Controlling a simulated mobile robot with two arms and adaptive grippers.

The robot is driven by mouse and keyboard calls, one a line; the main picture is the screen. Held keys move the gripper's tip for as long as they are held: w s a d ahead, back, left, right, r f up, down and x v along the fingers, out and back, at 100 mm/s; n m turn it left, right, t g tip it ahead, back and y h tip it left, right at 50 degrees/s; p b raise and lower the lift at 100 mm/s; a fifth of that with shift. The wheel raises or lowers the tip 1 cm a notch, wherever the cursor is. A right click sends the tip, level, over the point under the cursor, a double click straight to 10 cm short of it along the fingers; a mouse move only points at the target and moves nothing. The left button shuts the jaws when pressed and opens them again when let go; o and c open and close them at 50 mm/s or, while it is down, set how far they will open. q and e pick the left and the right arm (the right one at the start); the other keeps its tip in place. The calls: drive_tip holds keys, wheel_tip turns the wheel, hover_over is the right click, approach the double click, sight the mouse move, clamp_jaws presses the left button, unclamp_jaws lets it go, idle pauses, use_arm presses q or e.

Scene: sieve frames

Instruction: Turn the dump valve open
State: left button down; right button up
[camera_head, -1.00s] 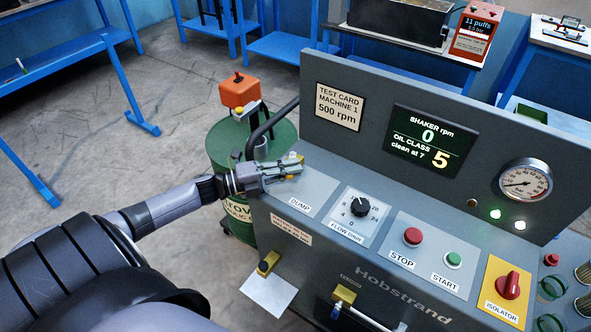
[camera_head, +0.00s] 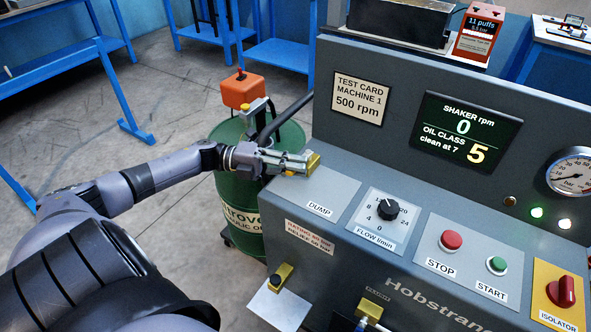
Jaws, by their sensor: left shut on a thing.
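The dump valve's yellow handle (camera_head: 314,161) shows at the tips of my left gripper (camera_head: 303,163), above the DUMP label (camera_head: 319,209) at the left end of the grey machine's panel. My left gripper is shut on this handle, and its fingers hide much of it and the valve under it. How far the valve is turned I cannot tell. My right gripper is not in view.
A green oil drum (camera_head: 232,205) with an orange pump (camera_head: 243,91) stands left of the machine. A dark hose (camera_head: 290,118) runs behind my gripper. The flow knob (camera_head: 388,209), stop button (camera_head: 451,241) and start button (camera_head: 497,264) lie to the right.

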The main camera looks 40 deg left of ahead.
use_arm(q)
drive_tip(key=shift+f, duration=0.1)
drive_tip(key=c, duration=1.6)
unclamp_jaws()
drive_tip(key=v, duration=1.2)
